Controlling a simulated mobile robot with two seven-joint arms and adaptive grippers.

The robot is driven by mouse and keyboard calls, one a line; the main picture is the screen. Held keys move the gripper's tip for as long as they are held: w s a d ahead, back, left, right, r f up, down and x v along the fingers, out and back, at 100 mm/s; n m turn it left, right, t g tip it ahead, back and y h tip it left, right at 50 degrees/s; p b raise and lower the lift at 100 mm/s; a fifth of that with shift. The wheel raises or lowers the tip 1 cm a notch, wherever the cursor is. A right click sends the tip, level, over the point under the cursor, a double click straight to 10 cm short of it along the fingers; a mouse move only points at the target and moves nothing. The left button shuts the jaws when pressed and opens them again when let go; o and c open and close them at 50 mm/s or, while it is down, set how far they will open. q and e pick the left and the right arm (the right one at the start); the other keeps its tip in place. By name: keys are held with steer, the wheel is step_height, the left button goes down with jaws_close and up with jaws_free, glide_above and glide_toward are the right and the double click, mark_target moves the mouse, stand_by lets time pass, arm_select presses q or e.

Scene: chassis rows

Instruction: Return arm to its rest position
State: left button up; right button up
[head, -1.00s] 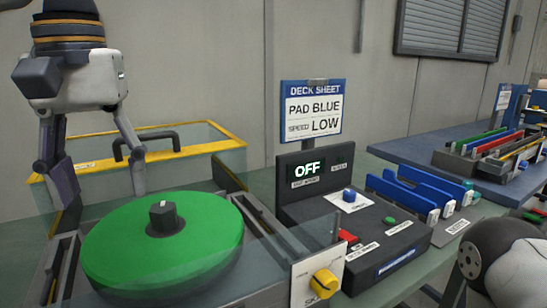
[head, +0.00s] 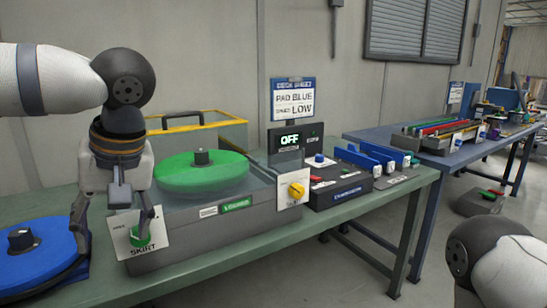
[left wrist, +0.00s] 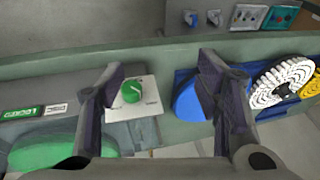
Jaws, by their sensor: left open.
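My left gripper (head: 113,245) is open and points down at the front left end of the deck machine. In the head view one finger overlaps the white plate with the green SKIRT knob (head: 140,236). In the left wrist view the knob (left wrist: 132,91) shows between the spread fingers (left wrist: 162,68), close to the left one. I cannot tell if they touch. Nothing is held. My left arm (head: 45,80) comes in from the upper left, above the bench. My right gripper is out of view; only a white and dark part of my right arm (head: 505,262) shows.
A green pad (head: 200,175) sits on the machine, right of the gripper. A blue pad (head: 40,262) lies on the bench (head: 265,250) at left. A yellow knob (head: 296,190), an OFF display (head: 289,139) and blue racks (head: 365,155) stand further right. Floor is free in front.

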arm_select(q)
steer(key=w+a+f+t+y, duration=0.1)
steer(key=w+f+y, duration=0.15)
steer(key=f, duration=0.45)
steer(key=w+a+f+t+y, duration=0.1)
steer(key=w+f, duration=0.2)
steer(key=f, duration=0.5)
steer(key=s+d+f+m+t+h, duration=0.1)
steer(key=s+f+m, duration=0.1)
steer(key=f, duration=0.5)
steer(key=s+d+f+m+t+h, duration=0.1)
steer(key=s+f+t+h, duration=0.15)
steer(key=f, duration=0.35)
steer(key=s+d+f+m+g+h, duration=0.2)
steer(key=s+f+g, duration=0.1)
steer(key=s+f, duration=0.75)
steer(key=s+a+m+g+h, duration=0.1)
steer(key=s+g, duration=0.4)
steer(key=s, duration=1.5)
steer(key=shift+f+h, duration=0.3)
steer(key=shift+h, duration=0.1)
